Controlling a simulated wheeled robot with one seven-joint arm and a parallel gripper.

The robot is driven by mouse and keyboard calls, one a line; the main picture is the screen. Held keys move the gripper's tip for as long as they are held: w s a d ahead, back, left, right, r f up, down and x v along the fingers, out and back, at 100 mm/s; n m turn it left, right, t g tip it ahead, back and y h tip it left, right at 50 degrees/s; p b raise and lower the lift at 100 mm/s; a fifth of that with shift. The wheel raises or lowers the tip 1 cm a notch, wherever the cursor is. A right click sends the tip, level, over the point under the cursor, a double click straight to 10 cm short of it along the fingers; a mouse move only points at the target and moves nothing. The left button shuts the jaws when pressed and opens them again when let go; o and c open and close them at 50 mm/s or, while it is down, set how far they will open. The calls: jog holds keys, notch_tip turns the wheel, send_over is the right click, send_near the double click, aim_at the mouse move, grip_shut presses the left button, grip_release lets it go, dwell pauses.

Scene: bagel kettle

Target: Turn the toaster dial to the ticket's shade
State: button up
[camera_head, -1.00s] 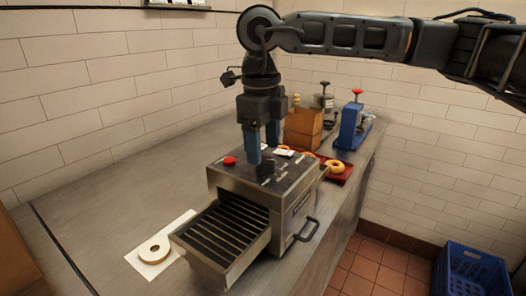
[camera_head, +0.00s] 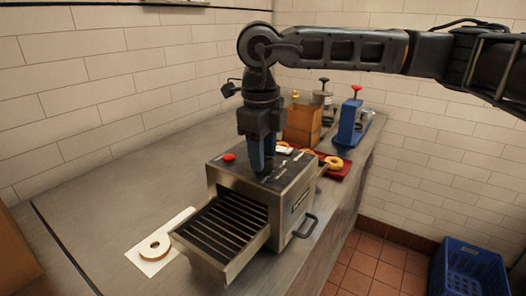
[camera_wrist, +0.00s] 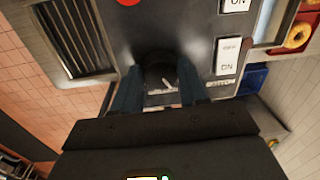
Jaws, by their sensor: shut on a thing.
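The steel toaster (camera_head: 232,179) stands on the counter with its slatted rack (camera_head: 225,225) sticking out at the front. Its top panel carries a red button (camera_head: 229,157), white switches and a black dial. In the wrist view the dark round dial (camera_wrist: 160,72) sits between the two blue fingers, with a light pointer mark on its face. My gripper (camera_wrist: 160,92) is shut on the dial from above. In the head view my gripper (camera_head: 262,172) reaches down onto the toaster's top and hides the dial. The ticket is not readable in these frames.
A bagel half (camera_head: 154,246) lies on white paper at the front left. Behind the toaster are a red tray with bagels (camera_head: 334,163), a cardboard box (camera_head: 303,125) and a blue press (camera_head: 350,122). A blue crate (camera_head: 468,270) is on the floor at right.

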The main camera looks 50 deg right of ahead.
jog(key=shift+c, duration=1.3)
jog(key=shift+f+b, duration=0.1)
jog(key=shift+b, duration=0.4)
jog(key=n+b, duration=0.2)
jog(key=shift+f+b, duration=0.15)
jog(key=shift+b, duration=0.25)
jog(key=shift+n+b, duration=1)
jog(key=shift+b, duration=0.25)
jog(key=shift+n+b, duration=0.8)
jog(key=shift+n, duration=0.1)
jog(key=shift+r, duration=0.25)
jog(key=o, duration=1.1)
jog(key=shift+c, duration=0.2)
